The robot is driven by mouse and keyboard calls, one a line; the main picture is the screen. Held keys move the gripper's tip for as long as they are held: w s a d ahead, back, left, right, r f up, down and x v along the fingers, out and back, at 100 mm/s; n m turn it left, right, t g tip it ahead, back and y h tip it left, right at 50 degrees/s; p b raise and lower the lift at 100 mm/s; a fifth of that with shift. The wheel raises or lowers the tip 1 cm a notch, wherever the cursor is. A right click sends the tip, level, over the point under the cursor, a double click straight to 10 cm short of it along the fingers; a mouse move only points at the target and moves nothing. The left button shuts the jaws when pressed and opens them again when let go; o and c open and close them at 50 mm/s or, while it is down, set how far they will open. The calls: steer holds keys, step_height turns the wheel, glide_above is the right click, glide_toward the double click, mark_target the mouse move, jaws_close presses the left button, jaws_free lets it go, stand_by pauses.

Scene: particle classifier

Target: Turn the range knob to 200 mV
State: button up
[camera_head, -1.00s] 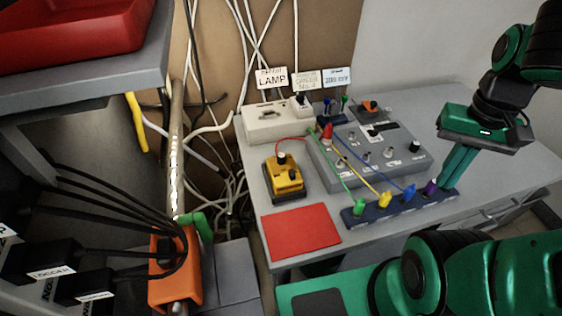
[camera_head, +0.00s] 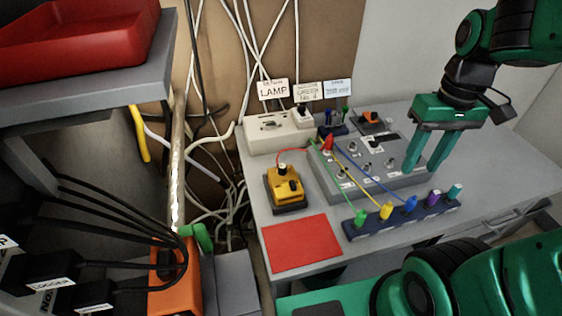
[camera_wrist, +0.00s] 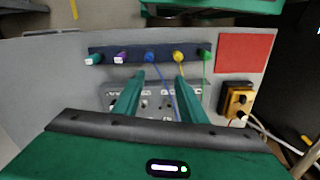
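The grey control box (camera_head: 325,176) sits on the table with several small knobs on its top, such as one knob (camera_head: 365,166) near the middle. It also shows in the wrist view (camera_wrist: 112,92), partly covered by my fingers. I cannot read the box's markings, so I cannot tell which knob is the range knob. My gripper (camera_head: 420,168) points down over the right end of the box, with its two fingers apart and nothing seen between them. A black knob at that end is hidden by the fingers. The fingers also show apart in the wrist view (camera_wrist: 159,78).
A blue plug strip (camera_head: 375,224) with coloured plugs and wires lies in front of the box. A yellow device (camera_head: 285,186), a red mat (camera_head: 302,243) and a cream box (camera_head: 280,134) stand to the left. Label cards (camera_head: 337,88) stand behind. The table's right side is clear.

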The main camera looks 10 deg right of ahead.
steer(key=w+a+n, duration=0.8)
steer(key=w+a, duration=0.2)
steer(key=a, duration=0.1)
steer(key=n, duration=0.9)
glide_toward(282, 166)
step_height(282, 166, down, 9)
steer(key=shift+w+a+r, duration=0.1)
steer(key=shift+c, duration=0.7)
jaws_close()
